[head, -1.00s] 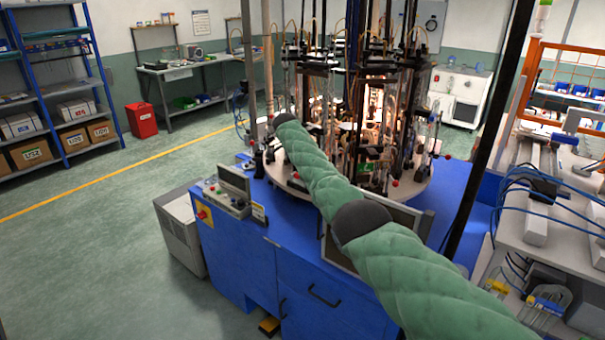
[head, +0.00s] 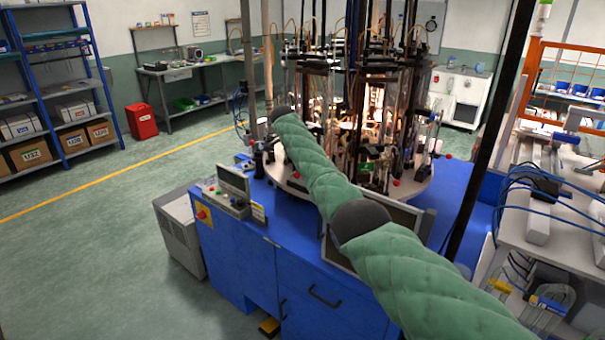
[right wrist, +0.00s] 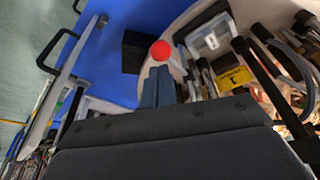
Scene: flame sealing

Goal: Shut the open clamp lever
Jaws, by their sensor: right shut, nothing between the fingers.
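In the right wrist view, my right gripper (right wrist: 158,87) is shut and empty, its two dark fingers side by side. A red ball knob (right wrist: 160,51) shows just beyond the fingertips; whether they touch it I cannot tell. The knob's lever is mostly hidden behind the fingers, so its angle is unclear. In the head view, my green padded right arm reaches across to the round turntable (head: 420,195), and its gripper is hidden. Small red knobs show at the turntable's right side (head: 447,156) and front edge (head: 396,182). My left gripper is not in view.
The turntable carries many rods, hoses and glowing burners on a blue cabinet (head: 235,262). A small control panel (head: 232,205) stands at its left front. In the wrist view, a yellow warning label (right wrist: 235,78) and black posts crowd the right side. Floor at left is clear.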

